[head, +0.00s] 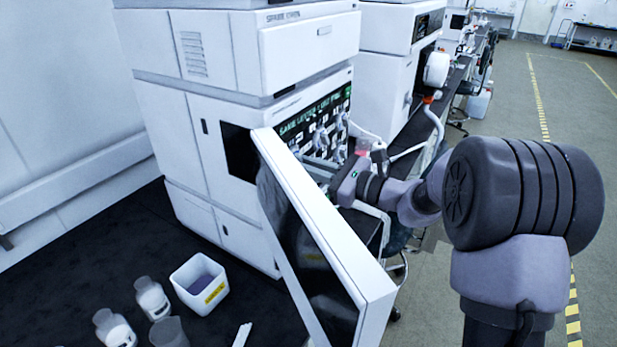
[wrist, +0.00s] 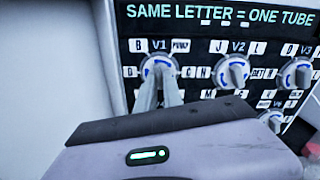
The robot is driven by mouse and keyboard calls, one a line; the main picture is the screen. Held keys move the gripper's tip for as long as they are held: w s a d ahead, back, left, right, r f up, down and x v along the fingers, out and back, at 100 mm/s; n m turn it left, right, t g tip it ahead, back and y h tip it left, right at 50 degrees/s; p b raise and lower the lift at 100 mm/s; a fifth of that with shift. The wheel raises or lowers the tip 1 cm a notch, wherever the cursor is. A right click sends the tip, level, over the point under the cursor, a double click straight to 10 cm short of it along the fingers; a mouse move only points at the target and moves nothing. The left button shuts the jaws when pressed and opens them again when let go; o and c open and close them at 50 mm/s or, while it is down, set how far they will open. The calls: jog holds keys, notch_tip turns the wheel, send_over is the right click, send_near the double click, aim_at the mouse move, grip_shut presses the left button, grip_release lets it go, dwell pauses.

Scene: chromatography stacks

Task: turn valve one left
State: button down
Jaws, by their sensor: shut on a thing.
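Valve one (wrist: 146,64) is a round white knob with a blue ring, under the label V1 at the left of the black valve panel (wrist: 190,47) in the wrist view. My gripper (wrist: 159,72) has its two narrow grey fingers close together on the knob's grip and is shut on it. The fingers hide much of the grip, so its exact angle is hard to read. In the head view my gripper (head: 337,165) reaches the panel (head: 310,125) on the white instrument from the right. I cannot make out valve one there.
Valve V2 (wrist: 232,71) and another valve (wrist: 296,72) stand to the right; a lower one (wrist: 272,118) is partly seen. An open white-framed door (head: 335,235) stands close left of my arm. Bottles (head: 152,298) and a white tub (head: 200,284) stand on the dark bench.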

jog(key=shift+f+n+b, duration=0.1)
jog(key=shift+n+b, duration=1.4)
jog(key=shift+b, duration=0.05)
jog(key=c, duration=1.5)
grip_release()
jog(key=shift+d, duration=0.1)
jog(key=p+v, duration=0.3)
jog(key=v, duration=1.4)
jog(key=shift+s+d, duration=0.1)
jog(key=shift+d, duration=0.1)
